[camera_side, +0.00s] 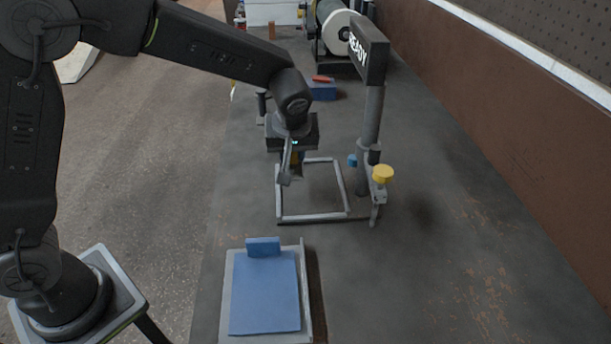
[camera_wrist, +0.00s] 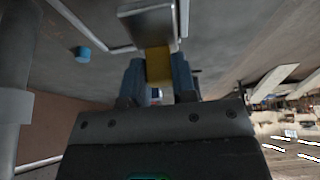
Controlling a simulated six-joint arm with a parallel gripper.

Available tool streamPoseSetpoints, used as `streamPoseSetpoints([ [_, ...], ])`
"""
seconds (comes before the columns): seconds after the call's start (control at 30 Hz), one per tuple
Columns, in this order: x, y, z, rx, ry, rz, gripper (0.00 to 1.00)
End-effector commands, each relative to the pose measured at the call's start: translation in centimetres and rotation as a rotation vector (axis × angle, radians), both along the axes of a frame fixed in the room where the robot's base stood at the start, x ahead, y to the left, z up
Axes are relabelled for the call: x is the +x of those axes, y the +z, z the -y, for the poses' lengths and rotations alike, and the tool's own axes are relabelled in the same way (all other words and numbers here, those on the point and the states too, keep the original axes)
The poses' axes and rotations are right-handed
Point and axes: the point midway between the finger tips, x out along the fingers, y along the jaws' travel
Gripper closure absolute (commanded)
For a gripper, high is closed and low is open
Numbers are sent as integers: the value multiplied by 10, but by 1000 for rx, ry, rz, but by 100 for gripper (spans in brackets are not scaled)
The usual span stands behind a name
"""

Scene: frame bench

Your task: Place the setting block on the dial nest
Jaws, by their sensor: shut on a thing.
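My gripper (camera_side: 291,174) points down above the bench. In the wrist view its blue fingers (camera_wrist: 158,76) are shut on the yellow part of a block with a grey metal end (camera_wrist: 149,24), which I take as the setting block. In the side view the block (camera_side: 298,166) is small and partly hidden by a finger. An open grey rectangular frame (camera_side: 312,217) lies under and around the gripper, beside a dark post. I cannot tell for certain whether this frame is the dial nest. The held block appears above its left part; contact cannot be told.
A dark post (camera_side: 371,122) with a READY sign (camera_side: 368,50) and a yellow knob (camera_side: 383,173) stands right of the gripper. A grey tray (camera_side: 306,290) with a blue pad lies in front. A blue box (camera_side: 322,91) and a roll machine stand behind. Bench at right is clear.

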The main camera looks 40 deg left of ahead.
Motion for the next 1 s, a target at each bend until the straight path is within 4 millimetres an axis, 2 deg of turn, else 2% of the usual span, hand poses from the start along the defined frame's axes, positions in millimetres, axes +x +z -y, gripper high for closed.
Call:
streamPoseSetpoints([
  [0.1, 6, -11, 19, 1, -2, 1, 100],
  [0.23, 8, -17, 27, 1, -1, 2, 100],
  [0.37, 8, -24, 28, 2, 2, 0, 100],
  [0.6, 8, -56, 28, 2, 0, -2, 100],
  [0.97, 8, -60, 28, 0, 1, 1, 100],
  [1.0, 8, -61, 28, 0, 1, 0, 74],
])
